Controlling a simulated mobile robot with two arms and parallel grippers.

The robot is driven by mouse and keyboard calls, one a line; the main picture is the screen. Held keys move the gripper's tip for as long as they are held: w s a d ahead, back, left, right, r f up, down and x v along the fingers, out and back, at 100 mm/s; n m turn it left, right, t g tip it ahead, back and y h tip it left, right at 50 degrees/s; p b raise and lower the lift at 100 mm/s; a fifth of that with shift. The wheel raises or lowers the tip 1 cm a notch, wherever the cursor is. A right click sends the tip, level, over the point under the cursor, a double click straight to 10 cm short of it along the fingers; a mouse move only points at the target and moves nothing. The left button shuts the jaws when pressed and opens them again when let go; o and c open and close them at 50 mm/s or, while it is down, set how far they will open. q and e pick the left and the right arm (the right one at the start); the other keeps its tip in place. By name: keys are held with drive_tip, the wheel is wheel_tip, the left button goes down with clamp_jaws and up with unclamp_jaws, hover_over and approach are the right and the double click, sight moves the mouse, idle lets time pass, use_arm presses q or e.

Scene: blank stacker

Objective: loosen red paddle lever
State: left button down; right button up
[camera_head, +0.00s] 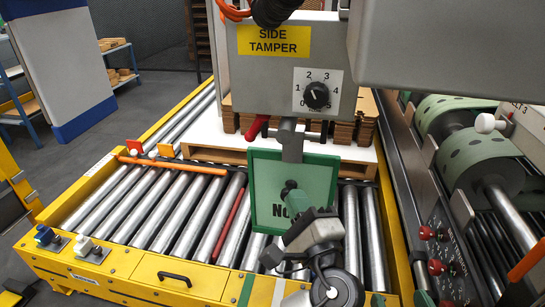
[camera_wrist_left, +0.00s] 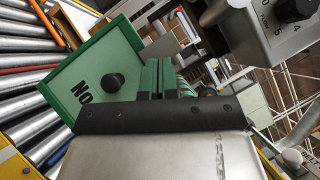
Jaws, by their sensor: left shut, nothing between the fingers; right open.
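The red paddle lever (camera_head: 258,128) sticks out at the lower left of the grey side tamper box (camera_head: 275,70), above the green-edged panel (camera_head: 265,185). I cannot make the lever out in the left wrist view. My left gripper (camera_head: 318,214) is low in front of the panel's lower right part, below and right of the lever and apart from it. Its fingers are shut and empty; in the left wrist view they (camera_wrist_left: 157,78) lie beside the panel (camera_wrist_left: 95,65) and its round knob (camera_wrist_left: 114,81). My right gripper is not in view.
A roller conveyor (camera_head: 165,205) with yellow side rails runs below the panel. Stacked brown blanks (camera_head: 343,132) on a pallet stand behind it. A numbered dial (camera_head: 316,95) is on the tamper box. Green rollers (camera_head: 475,157) and red knobs (camera_head: 436,266) stand at the right.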

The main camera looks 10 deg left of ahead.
sight(258, 122)
use_arm(q)
drive_tip(key=s+a+r+b+x, duration=0.1)
drive_tip(key=a+b+x, duration=0.1)
drive_tip(key=x, duration=1)
drive_tip(key=shift+a+r, duration=0.15)
drive_tip(key=shift+a, duration=0.2)
use_arm(e)
wheel_tip(258, 122, up, 6)
drive_tip(key=a+t+y, duration=0.1)
drive_tip(key=t+y, duration=0.1)
drive_tip(key=t, duration=0.3)
drive_tip(key=shift+s+a, duration=0.2)
